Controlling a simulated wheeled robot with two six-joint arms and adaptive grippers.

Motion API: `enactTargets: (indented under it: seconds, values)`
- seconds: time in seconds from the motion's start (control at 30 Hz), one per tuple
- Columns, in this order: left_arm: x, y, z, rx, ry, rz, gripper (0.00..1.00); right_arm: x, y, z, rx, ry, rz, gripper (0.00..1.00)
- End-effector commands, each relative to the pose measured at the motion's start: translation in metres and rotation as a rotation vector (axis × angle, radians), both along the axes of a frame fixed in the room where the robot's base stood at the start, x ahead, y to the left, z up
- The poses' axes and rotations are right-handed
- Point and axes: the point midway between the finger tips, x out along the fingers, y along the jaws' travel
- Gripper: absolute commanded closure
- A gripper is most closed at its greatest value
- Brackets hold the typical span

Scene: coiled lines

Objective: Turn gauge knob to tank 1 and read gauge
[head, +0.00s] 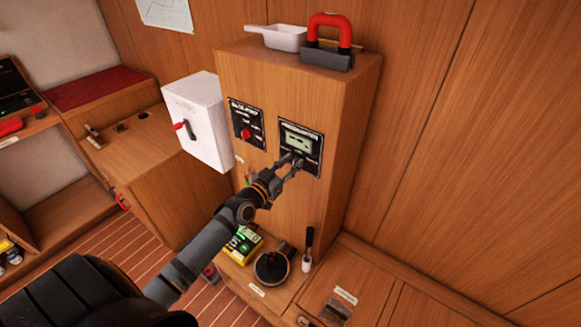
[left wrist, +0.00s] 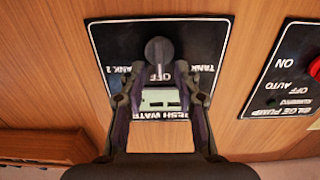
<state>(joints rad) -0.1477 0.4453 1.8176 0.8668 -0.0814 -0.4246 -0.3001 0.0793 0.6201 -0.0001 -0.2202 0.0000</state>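The black gauge panel (head: 313,136) is on the wooden cabinet front, with a small greenish display (head: 298,140). In the left wrist view the panel (left wrist: 103,42) appears upside down, with FRESH WATER, OFF and TANK labels. Its dark round knob (left wrist: 158,50) is near the panel's middle, above the OFF mark in the picture. My left gripper (head: 293,161) is at the panel's lower part. In the wrist view its fingers (left wrist: 160,82) are apart, one on each side of the display and just short of the knob. The display reading is illegible. My right gripper is out of view.
A bilge pump panel (head: 247,122) with a red switch is left of the gauge. A white box (head: 200,120) juts from the cabinet's left side. A white scoop (head: 283,38) and a red-handled object (head: 330,35) sit on top. A dark round object (head: 272,268) stands below.

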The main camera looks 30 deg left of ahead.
Motion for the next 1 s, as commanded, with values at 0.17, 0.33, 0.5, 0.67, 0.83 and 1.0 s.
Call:
enactTargets:
  seconds: [0.17, 0.33, 0.5, 0.67, 0.83, 1.0]
  values:
    - [0.0, 0.0, 0.0, 0.0, 0.001, 0.0, 0.68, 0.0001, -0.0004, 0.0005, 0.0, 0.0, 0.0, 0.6]
    - [-0.0002, 0.0, -0.0001, 0.0, 0.001, 0.0, 0.88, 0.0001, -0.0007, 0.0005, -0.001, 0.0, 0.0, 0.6]
    - [-0.0003, 0.0001, -0.0003, 0.0, 0.001, 0.0, 1.0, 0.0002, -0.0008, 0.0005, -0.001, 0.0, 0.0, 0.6]
    - [-0.0004, 0.0002, -0.0004, -0.001, 0.001, 0.0, 1.0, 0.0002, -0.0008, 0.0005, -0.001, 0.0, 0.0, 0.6]
    - [-0.0003, 0.0006, -0.0006, -0.027, 0.006, 0.0, 1.0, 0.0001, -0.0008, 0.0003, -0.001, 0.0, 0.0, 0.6]
    - [-0.0001, 0.0021, -0.0009, -0.106, 0.017, 0.0, 1.0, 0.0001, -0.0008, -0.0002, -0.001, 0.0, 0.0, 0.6]
